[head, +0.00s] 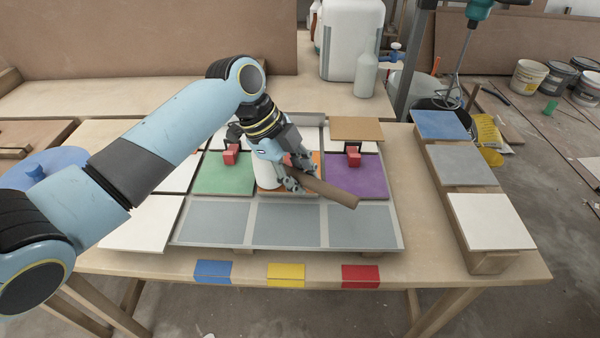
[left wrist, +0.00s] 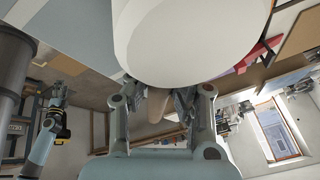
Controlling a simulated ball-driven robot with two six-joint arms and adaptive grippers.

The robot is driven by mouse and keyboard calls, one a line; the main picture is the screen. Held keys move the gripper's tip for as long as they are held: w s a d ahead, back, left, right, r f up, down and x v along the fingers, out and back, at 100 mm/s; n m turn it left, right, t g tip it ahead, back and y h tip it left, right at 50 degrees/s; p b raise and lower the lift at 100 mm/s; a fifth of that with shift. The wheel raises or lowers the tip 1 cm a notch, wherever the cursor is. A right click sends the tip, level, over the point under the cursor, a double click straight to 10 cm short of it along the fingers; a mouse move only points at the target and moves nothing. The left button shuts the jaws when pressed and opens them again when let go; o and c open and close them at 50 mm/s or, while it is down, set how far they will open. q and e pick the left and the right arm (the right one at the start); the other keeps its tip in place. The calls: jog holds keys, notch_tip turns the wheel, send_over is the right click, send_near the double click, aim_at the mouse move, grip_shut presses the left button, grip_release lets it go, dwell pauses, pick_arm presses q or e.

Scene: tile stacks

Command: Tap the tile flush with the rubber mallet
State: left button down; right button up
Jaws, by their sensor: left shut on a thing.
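My left gripper (head: 296,178) is shut on the brown handle (head: 332,190) of the rubber mallet. The handle points to the lower right. The mallet's white round head (head: 267,177) is over the middle of the tray, and it fills the top of the left wrist view (left wrist: 190,40). An orange tile (head: 316,158) lies under the head and gripper, mostly hidden. I cannot tell whether the head touches it or whether the tile is flush. My right arm appears small at the left of the left wrist view, its gripper (left wrist: 56,96) too small to read.
A green tile (head: 222,175) and a purple tile (head: 357,180) flank the orange one. Red clamp-like blocks (head: 231,155) stand behind them. Grey squares (head: 288,224) fill the tray's front row. Blue, grey and white tiles (head: 490,221) sit on a right-hand rack. A white canister (head: 349,40) stands behind.

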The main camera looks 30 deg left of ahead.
pick_arm(q)
jog(key=shift+f, duration=0.1)
jog(key=shift+f, duration=0.3)
dwell(0.8)
jog(key=shift+r, duration=0.1)
notch_tip(320, 180, up, 3)
jog(key=p, duration=0.3)
jog(key=shift+r+p, duration=0.1)
jog(key=shift+p, duration=0.3)
